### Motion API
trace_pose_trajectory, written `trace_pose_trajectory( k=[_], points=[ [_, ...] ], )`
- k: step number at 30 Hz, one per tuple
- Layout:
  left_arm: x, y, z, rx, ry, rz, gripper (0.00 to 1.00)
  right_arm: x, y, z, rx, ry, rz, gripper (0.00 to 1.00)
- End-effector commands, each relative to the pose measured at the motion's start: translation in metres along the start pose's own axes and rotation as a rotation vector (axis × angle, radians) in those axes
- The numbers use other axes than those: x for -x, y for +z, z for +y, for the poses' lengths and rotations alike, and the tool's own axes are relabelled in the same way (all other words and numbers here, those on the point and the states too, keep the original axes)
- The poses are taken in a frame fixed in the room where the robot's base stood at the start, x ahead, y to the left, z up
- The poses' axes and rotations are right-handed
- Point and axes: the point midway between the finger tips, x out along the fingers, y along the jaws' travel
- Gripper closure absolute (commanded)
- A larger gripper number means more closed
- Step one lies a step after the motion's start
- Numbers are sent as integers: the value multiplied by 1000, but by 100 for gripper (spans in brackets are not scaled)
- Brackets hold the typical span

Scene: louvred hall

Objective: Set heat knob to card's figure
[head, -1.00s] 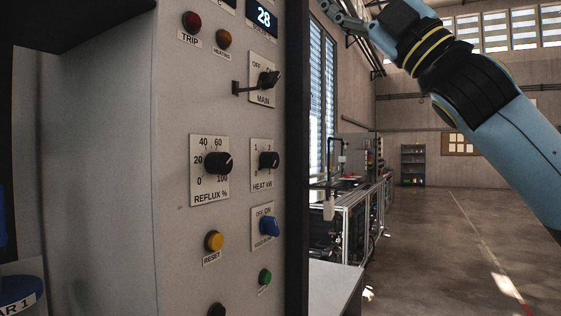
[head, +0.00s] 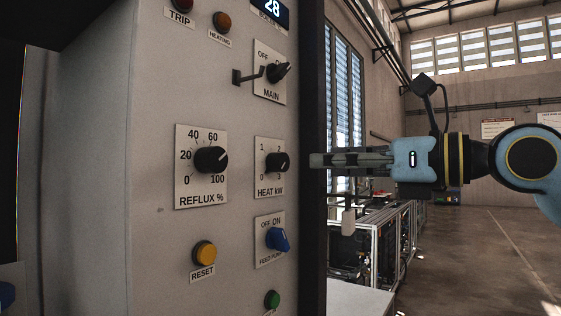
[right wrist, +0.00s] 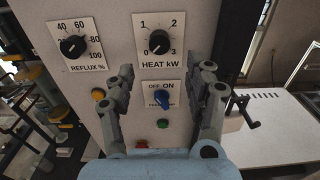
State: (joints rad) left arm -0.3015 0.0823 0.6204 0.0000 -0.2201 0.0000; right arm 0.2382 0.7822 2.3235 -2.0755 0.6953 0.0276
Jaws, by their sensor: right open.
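The heat knob (head: 277,162) is a black round knob on a white plate marked HEAT kW, with figures 0 to 3. It also shows in the right wrist view (right wrist: 159,42), where I cannot read its pointer surely. My right gripper (head: 316,160) is level with the knob, to its right in the head view, and apart from it. In the right wrist view its two fingers (right wrist: 167,68) stand wide apart and empty, below and either side of the knob. No card with a figure shows. My left gripper is out of view.
The reflux knob (head: 211,160) is left of the heat knob. The blue feed pump switch (head: 277,239) is below and the main switch (head: 279,73) above, with a thin metal bracket beside it. A yellow reset button (head: 204,253) sits lower left. Open floor lies at right.

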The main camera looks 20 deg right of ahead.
Motion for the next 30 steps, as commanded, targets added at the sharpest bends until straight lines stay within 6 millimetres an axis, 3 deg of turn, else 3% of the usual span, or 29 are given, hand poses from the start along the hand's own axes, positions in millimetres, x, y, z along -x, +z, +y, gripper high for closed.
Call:
trace_pose_trajectory(
  k=[17, 30],
  points=[
    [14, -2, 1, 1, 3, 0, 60, -80, 2, 4, -6, 10, -4, 46],
    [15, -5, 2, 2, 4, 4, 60, -86, 1, 4, 0, 7, -1, 46]
  ],
)
